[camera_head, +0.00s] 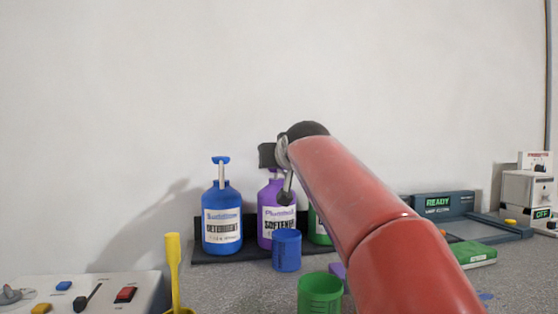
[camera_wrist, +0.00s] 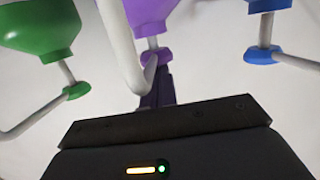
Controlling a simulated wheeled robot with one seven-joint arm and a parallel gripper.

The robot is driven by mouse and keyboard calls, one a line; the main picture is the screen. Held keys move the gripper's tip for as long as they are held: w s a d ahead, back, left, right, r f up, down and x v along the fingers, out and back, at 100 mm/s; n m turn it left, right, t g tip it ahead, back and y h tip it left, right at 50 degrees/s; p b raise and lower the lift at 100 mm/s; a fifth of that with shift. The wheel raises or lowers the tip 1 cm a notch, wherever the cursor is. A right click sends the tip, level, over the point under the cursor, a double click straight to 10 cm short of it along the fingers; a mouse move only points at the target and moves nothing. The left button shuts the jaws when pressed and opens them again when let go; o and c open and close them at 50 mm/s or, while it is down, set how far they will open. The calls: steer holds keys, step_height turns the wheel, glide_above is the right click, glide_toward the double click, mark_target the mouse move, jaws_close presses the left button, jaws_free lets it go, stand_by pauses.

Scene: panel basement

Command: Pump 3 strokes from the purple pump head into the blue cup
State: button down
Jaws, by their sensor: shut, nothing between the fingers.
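The purple pump bottle (camera_head: 277,215) stands in the middle of a row of bottles at the wall. My gripper hides most of its top in the head view. In the wrist view its purple pump head (camera_wrist: 153,57), with a curved white spout (camera_wrist: 120,48), is right at the tips of my shut, empty gripper (camera_wrist: 158,84). I cannot tell whether the fingers touch the head. The blue cup (camera_head: 287,251) stands upright in front of the purple bottle, apart from my gripper. I cannot see into it.
A blue pump bottle (camera_head: 222,217) stands left and a green one (camera_head: 319,227) right, partly hidden by my arm. A green cup (camera_head: 320,294) is nearer. A yellow scoop (camera_head: 173,262), a control panel (camera_head: 85,294) and a teal READY device (camera_head: 445,206) flank them.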

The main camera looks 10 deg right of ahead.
mark_target(279, 170)
steer(key=shift+f, duration=0.1)
steer(key=r+p, duration=0.4)
steer(key=r, duration=0.1)
steer(key=shift+s, duration=0.2)
steer(key=s+r+b, duration=0.1)
steer(key=s+b, duration=0.1)
steer(key=s, duration=0.7)
steer(key=shift+s, duration=0.3)
